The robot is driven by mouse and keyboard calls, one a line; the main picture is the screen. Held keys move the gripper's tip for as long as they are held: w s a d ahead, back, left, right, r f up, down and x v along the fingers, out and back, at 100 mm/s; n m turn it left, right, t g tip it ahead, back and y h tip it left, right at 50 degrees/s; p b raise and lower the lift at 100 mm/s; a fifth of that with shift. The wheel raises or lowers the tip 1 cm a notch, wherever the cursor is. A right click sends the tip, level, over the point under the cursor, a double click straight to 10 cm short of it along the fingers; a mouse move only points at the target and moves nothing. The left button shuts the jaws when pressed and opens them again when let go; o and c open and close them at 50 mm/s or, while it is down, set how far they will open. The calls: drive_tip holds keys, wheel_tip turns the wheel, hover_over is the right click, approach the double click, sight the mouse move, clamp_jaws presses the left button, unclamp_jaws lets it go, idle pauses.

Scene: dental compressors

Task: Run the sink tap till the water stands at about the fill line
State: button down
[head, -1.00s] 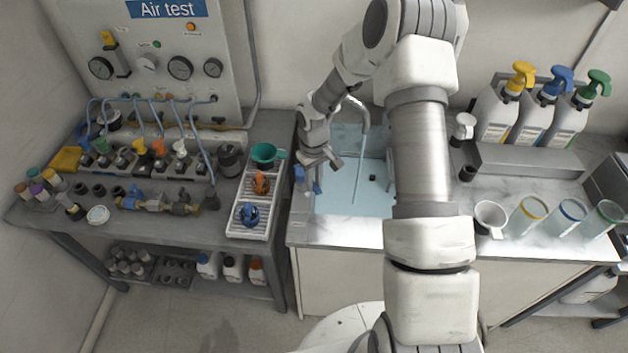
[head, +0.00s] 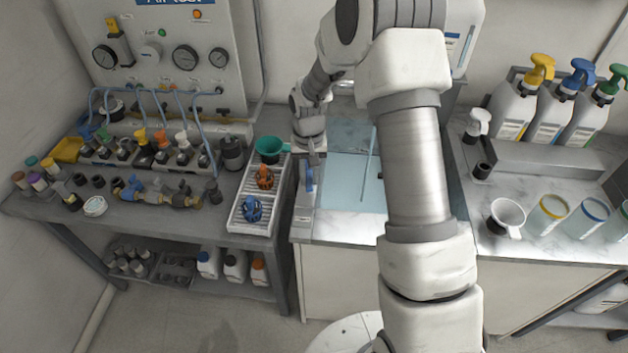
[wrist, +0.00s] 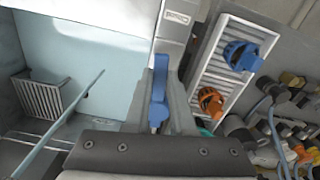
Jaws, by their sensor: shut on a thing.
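My gripper (head: 311,158) is at the left edge of the sink, shut on an upright blue tap lever (head: 308,180). In the wrist view the lever (wrist: 158,92) stands between both fingers of my gripper (wrist: 161,78). The sink (head: 335,225) has a pale blue inside. A thin pale blue stream (head: 367,160) falls into it, and it also shows as a slanting line in the wrist view (wrist: 72,108). The spout is mostly hidden behind my arm. I cannot make out the fill line or the water level. My arm covers the sink's right part.
A slatted grate (wrist: 42,96) shows in the sink. Spray bottles (head: 515,105) and cups (head: 550,215) stand on the right counter.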

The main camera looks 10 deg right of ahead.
drive_tip(key=shift+w+a+m+b, duration=0.1)
drive_tip(key=shift+a+m+b, duration=0.4)
drive_tip(key=shift+m, duration=0.4)
drive_tip(key=c, duration=0.8)
unclamp_jaws()
drive_tip(key=shift+o, duration=0.2)
wheel_tip(320, 180, up, 18)
drive_tip(key=shift+f, duration=0.25)
